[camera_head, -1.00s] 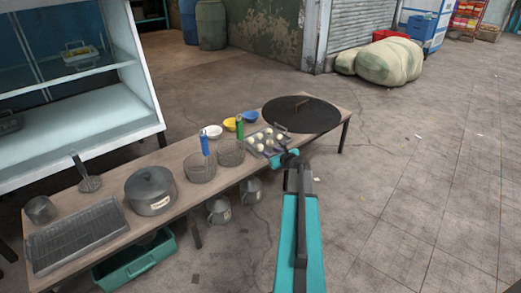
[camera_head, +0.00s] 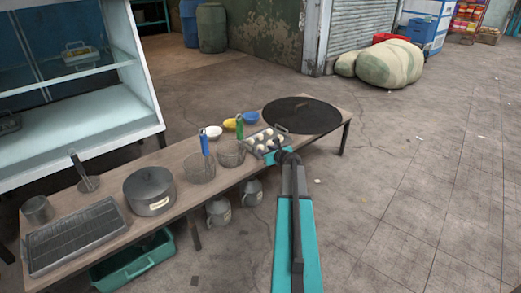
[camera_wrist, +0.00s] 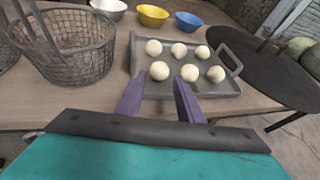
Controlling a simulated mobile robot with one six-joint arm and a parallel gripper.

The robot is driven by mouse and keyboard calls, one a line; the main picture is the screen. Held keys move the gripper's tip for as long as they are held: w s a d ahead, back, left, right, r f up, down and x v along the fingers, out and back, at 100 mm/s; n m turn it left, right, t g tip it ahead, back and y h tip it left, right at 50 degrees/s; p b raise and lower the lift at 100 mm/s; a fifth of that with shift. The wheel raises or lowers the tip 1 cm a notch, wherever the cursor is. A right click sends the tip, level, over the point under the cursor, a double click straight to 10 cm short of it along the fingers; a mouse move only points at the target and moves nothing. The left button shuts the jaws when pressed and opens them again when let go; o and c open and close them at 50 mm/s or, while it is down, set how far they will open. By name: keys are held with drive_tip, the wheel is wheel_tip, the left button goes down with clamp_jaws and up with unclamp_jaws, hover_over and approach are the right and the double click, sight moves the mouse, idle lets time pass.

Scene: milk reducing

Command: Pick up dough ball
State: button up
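Several pale dough balls (camera_wrist: 159,70) lie in two rows on a grey metal tray (camera_wrist: 233,88) on the table. The tray also shows in the head view (camera_head: 270,155), small and partly behind my arm. My gripper (camera_wrist: 158,84) is at the tray's near edge in the wrist view. Its two purple fingers are apart, with nothing held between them. The front-left dough ball is just beyond the gap between the fingertips. The front-middle ball (camera_wrist: 189,72) is just beyond the right fingertip. In the head view my gripper is mostly hidden by my arm.
A wire basket (camera_wrist: 70,62) stands left of the tray. White (camera_wrist: 108,8), yellow (camera_wrist: 152,16) and blue (camera_wrist: 188,22) bowls sit behind it. A large dark round griddle (camera_wrist: 275,75) is close on the right.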

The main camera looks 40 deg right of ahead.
sight(261, 148)
drive_tip(key=shift+f, duration=0.1)
drive_tip(key=shift+b+x, duration=0.75)
drive_tip(key=shift+x, duration=0.25)
drive_tip(key=shift+b+x, duration=0.75)
drive_tip(key=shift+x, duration=0.8)
drive_tip(key=c, duration=0.4)
